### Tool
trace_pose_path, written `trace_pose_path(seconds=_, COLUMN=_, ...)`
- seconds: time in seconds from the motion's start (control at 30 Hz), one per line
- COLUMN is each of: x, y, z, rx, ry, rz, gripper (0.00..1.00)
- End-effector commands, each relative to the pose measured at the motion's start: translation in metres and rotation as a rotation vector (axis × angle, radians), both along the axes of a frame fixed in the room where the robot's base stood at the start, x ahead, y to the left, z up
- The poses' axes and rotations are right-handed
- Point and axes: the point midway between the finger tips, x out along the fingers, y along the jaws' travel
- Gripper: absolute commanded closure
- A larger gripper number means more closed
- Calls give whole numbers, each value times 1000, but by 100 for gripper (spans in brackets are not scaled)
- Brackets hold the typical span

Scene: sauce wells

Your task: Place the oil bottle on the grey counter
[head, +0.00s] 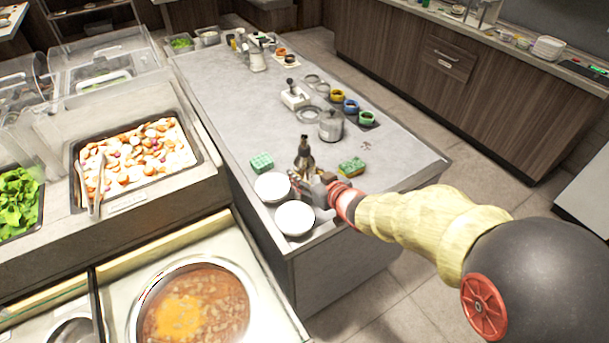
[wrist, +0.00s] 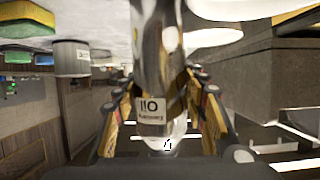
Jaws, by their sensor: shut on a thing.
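The oil bottle (head: 304,153) stands out dark and narrow-necked near the front end of the grey counter (head: 225,95) in the head view. My gripper (head: 311,183) is shut around its lower part. In the wrist view the bottle (wrist: 158,50) is between the two fingers, with a white label reading OIL upside down. The bottle looks upright. Its base is hidden behind my gripper and the white bowls, so I cannot tell whether it touches the counter or is held above it.
Two white bowls (head: 294,218) are close by at the counter's front corner. A green sponge (head: 262,162) lies left of the bottle and a green-yellow sponge (head: 352,166) right. A lidded metal pot (head: 331,126) stands behind. Some counter between them is clear.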

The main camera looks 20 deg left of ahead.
Motion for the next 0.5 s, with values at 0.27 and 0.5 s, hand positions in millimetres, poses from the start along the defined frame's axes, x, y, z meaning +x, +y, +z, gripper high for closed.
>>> trace_pose_path(seconds=0.27, x=0, y=0, z=-4, rx=-1, ry=1, rz=0, gripper=50)
trace_pose_path(seconds=0.5, x=0, y=0, z=-4, rx=-1, ry=1, rz=0, gripper=40)
